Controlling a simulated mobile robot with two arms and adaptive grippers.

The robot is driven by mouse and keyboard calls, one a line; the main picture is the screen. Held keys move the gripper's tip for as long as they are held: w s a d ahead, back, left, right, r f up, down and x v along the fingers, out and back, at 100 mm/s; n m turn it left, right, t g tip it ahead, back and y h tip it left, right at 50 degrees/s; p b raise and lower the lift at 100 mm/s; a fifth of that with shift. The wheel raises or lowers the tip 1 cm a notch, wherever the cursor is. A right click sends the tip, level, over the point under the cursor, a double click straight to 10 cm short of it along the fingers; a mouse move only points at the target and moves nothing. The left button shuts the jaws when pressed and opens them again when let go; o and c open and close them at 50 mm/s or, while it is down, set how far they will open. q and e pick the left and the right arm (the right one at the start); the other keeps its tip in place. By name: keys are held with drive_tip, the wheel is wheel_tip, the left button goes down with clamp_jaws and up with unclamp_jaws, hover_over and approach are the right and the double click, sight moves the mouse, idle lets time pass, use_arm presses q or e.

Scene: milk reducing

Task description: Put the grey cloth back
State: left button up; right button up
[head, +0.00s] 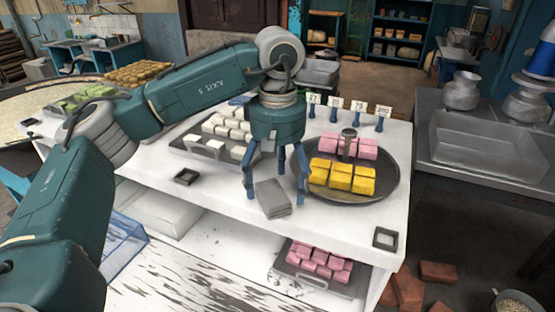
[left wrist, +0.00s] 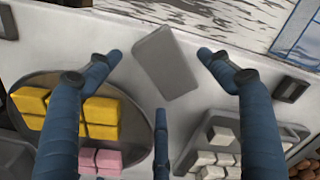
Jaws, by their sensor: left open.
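The grey cloth (head: 272,198) lies folded on the white counter (head: 225,208), near its front edge, between the tray of white pieces and the round tray. My left gripper (head: 275,195) points down over it with its blue fingers spread. In the left wrist view the cloth (left wrist: 167,63) lies between the open fingertips of my left gripper (left wrist: 165,55), with clear counter around it. I cannot tell whether any finger touches the cloth. My right gripper is in neither view.
The round dark tray (head: 385,187) with yellow and pink blocks stands close on the right. A tray of white pieces (head: 213,140) stands behind left. Small dark dishes (head: 186,177) sit on the counter. Pink blocks (head: 313,262) are on the shelf below.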

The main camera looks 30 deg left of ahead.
sight(278, 191)
use_arm(q)
wheel_tip(278, 191, up, 11)
idle(0.3)
drive_tip(key=shift+f, duration=0.1)
drive_tip(key=shift+d+f, duration=0.1)
idle(0.3)
